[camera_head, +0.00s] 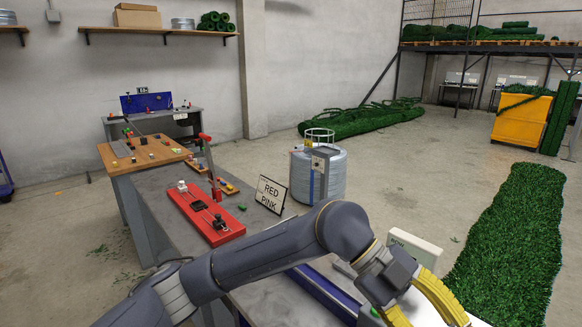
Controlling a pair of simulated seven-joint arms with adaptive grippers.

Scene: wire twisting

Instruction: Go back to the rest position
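My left arm reaches across the bottom of the head view from the lower left. My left gripper (425,312), with yellow fingers, is at the lower right, over the near right part of the workbench area. Its fingers stand apart with nothing visible between them, and the lower finger is cut off by the bottom edge. My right gripper is not in view. The grey workbench (163,205) is partly hidden behind my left arm.
A red fixture (223,238) and a sign reading "RED PINK" (270,195) stand on the bench, beyond my forearm. A pale box (415,249) is just beyond my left gripper. A wire drum (330,175) stands behind the bench.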

